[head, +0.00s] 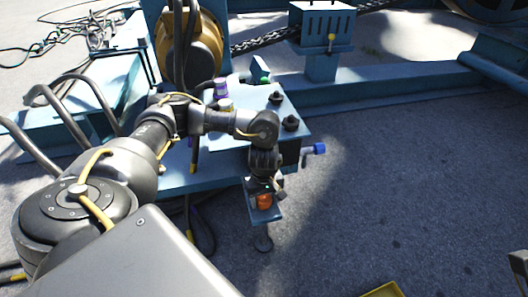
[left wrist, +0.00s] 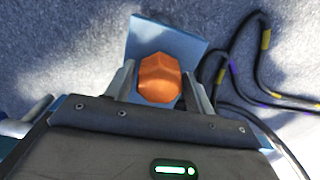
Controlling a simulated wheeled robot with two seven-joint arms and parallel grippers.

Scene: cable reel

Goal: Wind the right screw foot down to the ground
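The screw foot has an orange knob (head: 264,201) above a blue plate (head: 268,214), with a round dark foot pad (head: 263,243) below, over the asphalt. I cannot tell whether the pad touches the ground. My left gripper (head: 263,190) points down over the knob. In the left wrist view the faceted orange knob (left wrist: 159,78) lies between the two fingers of my left gripper (left wrist: 160,82), with the blue plate (left wrist: 170,40) behind it. The fingers are close on both sides of the knob; whether they press on it is unclear.
The blue reel frame (head: 400,82) runs across the back. A control box (head: 285,122) with dark knobs and a blue-handled crank (head: 315,150) stand beside my left arm. Dark cables (left wrist: 235,85) lie right of the plate. Asphalt at the right is mostly clear.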

